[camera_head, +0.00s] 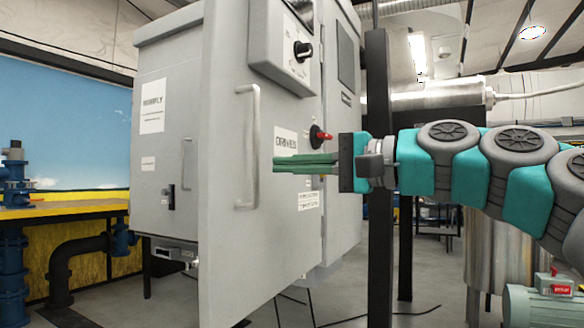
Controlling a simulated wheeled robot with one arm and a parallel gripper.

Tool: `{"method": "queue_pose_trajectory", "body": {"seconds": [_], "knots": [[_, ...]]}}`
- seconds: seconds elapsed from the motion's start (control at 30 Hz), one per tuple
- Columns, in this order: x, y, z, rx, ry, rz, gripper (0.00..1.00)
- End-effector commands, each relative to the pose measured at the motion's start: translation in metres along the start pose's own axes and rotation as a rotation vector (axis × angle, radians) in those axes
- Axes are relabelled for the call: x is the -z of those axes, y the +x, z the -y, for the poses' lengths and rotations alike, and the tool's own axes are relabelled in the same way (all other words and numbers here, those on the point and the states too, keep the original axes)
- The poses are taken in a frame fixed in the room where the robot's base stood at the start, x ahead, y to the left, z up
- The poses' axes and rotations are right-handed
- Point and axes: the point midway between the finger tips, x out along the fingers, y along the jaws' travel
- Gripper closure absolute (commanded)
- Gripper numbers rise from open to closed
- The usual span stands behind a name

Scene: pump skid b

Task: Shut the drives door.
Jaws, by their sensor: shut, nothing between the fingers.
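The drives door (225,200) is a tall grey panel on the front of a grey cabinet. It carries a "DRIVES" label, a black rotary knob near the top and a pale vertical bar handle (248,147) near its left edge. Its left edge appears to stand out from the cabinet body, so it looks ajar; the gap itself is hidden. My gripper (277,163) comes in from the right, with its green fingers shut and empty. The fingers point left across the door, just below the label and right of the handle. I cannot tell whether they touch the door.
A red knob (320,136) sticks out close above my fingers. A dark upright post (378,240) stands just right of the cabinet, behind my wrist. The cabinet's left side (155,120) has a small handle and latch. Blue and black pipework (75,262) stands at left.

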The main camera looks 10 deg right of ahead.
Motion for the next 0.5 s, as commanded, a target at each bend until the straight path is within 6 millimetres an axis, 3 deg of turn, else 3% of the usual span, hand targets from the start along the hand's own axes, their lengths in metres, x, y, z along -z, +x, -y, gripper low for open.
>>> {"method": "queue_pose_trajectory", "body": {"seconds": [0.2,0.5], "knots": [[-0.001,0.045,-0.001,-0.003,-0.001,0.002,1.00],[0.000,0.094,-0.001,-0.001,-0.002,0.000,1.00]]}}
